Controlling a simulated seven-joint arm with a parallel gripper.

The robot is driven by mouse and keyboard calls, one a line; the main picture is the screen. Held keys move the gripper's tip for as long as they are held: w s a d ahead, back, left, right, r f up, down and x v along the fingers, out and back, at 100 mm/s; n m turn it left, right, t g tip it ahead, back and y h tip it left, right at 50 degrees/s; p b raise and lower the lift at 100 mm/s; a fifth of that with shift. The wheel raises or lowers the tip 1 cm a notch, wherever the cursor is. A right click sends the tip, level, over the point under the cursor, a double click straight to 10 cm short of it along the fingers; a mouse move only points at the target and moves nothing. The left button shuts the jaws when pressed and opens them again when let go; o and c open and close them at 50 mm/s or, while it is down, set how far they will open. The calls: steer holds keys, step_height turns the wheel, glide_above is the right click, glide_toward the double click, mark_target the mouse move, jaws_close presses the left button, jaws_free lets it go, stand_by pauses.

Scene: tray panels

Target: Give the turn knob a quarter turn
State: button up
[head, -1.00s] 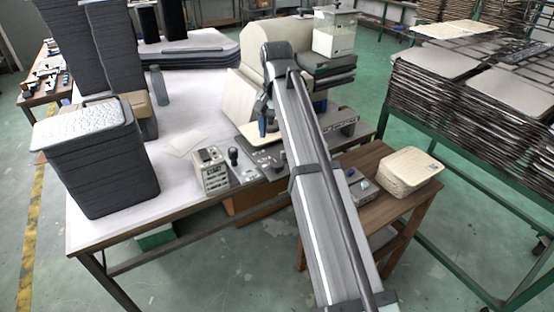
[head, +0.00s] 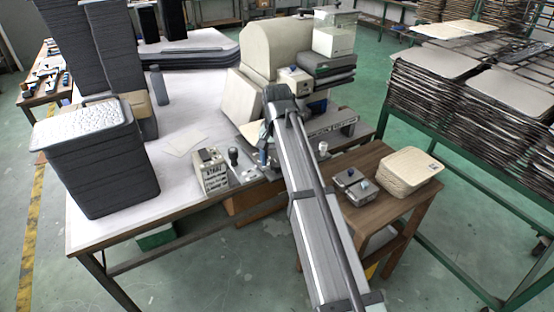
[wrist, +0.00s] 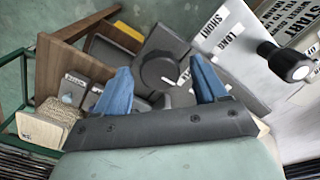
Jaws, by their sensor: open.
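The turn knob (wrist: 160,70) is a dark round dial with a small pale mark at its edge, set on a dark grey plate in the wrist view. My gripper (wrist: 163,82) is open, with one blue fingertip to the left of the knob and one to the right. The fingers look apart from the knob; their height above it is hard to tell. In the head view my gripper (head: 265,145) is low over the panel at the table's right end, and my arm hides the knob there.
A lever with a dark grip (wrist: 283,60) stands right of the knob. A white labelled box (head: 211,170) sits at the table's front edge. The cream machine (head: 278,52) rises behind. A small wooden table (head: 385,205) holds grey boxes (head: 352,180) and a stack of pale panels (head: 410,172).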

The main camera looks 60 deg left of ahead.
steer(key=c, duration=1.1)
steer(key=shift+m, duration=0.3)
steer(key=m, duration=0.3)
steer(key=shift+m, duration=0.3)
steer(key=m, duration=0.4)
steer(key=shift+m, duration=0.3)
steer(key=m, duration=0.4)
steer(key=shift+m, duration=2.4)
